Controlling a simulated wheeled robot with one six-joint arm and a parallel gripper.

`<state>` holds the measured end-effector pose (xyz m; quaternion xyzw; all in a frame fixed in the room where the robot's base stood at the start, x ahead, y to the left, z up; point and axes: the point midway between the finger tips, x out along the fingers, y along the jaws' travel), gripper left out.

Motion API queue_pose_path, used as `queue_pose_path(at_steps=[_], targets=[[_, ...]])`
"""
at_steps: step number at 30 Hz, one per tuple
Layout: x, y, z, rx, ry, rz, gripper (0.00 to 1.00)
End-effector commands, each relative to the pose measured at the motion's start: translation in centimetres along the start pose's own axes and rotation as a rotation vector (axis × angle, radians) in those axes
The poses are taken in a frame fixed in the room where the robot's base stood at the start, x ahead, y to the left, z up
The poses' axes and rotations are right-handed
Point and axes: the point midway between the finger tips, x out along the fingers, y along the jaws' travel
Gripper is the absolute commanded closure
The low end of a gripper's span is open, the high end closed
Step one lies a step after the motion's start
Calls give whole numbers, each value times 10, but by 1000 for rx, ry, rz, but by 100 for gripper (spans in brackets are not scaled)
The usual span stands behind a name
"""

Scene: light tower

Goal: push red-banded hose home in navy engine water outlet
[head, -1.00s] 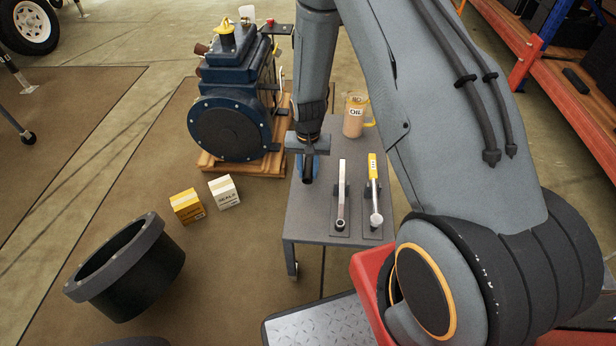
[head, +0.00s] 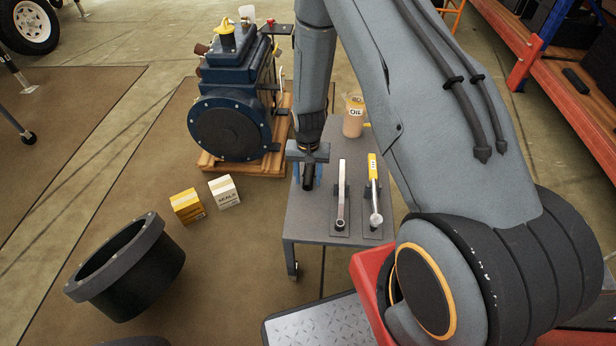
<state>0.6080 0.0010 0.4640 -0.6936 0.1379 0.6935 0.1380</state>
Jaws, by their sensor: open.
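The navy engine (head: 238,90) stands on a wooden pallet at the upper left, with a round dark cover facing me. A brownish stub (head: 202,49) sticks out at its upper left; I cannot tell whether it is the water outlet. My gripper (head: 308,184) points down over the left part of the grey cart, its blue fingers open. A short dark tube (head: 308,176) shows between the fingers. It may be the hose, but no red band shows and the gripper hides much of it. I cannot tell whether the fingers touch it.
The grey cart (head: 310,228) also bears a wrench (head: 341,195), a yellow-handled tool (head: 374,185) and an oil jug (head: 353,117). Red shelving (head: 524,60) is at the right.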

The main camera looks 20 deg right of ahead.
Motion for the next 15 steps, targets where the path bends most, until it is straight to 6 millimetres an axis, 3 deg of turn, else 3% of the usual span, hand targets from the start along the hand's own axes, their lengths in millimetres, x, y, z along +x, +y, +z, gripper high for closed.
queue_pose_path(at_steps=[5, 15], targets=[[2, 0, 0, 0, 0, 0, 56], [-54, 3, 1, 1, 2, -1, 56]])
